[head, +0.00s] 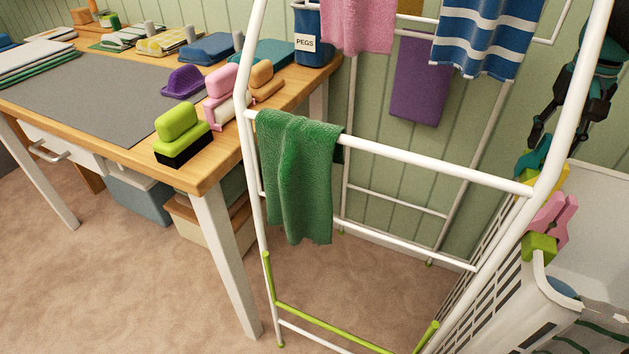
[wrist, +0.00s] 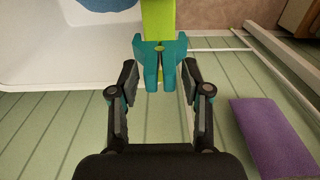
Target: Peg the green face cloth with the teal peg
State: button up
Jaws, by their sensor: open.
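The green face cloth (head: 298,180) hangs folded over a white rail of the drying rack, near its left end, with no peg seen on it. The teal peg (head: 533,158) sits on a yellow-green holder at the basket's side, at the right of the head view. In the wrist view the teal peg (wrist: 152,68) stands with its two legs toward me. My gripper (head: 553,138) is open just above the peg. In the wrist view its fingertips (wrist: 159,76) lie either side of the peg, with gaps visible.
A pink peg (head: 553,220) sits on another yellow-green block close by. The white basket (head: 540,310) stands below. The rack's white frame (head: 575,130) rises beside my gripper. A purple cloth (head: 418,80) hangs behind. A wooden table (head: 215,165) with brushes stands left.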

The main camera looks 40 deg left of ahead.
grip_shut()
notch_tip(320, 180, up, 3)
jog(key=p, duration=0.3)
jog(key=shift+s, duration=0.15)
jog(key=shift+s+r, duration=0.1)
jog(key=shift+r, duration=1.9)
jog(key=shift+d, duration=0.1)
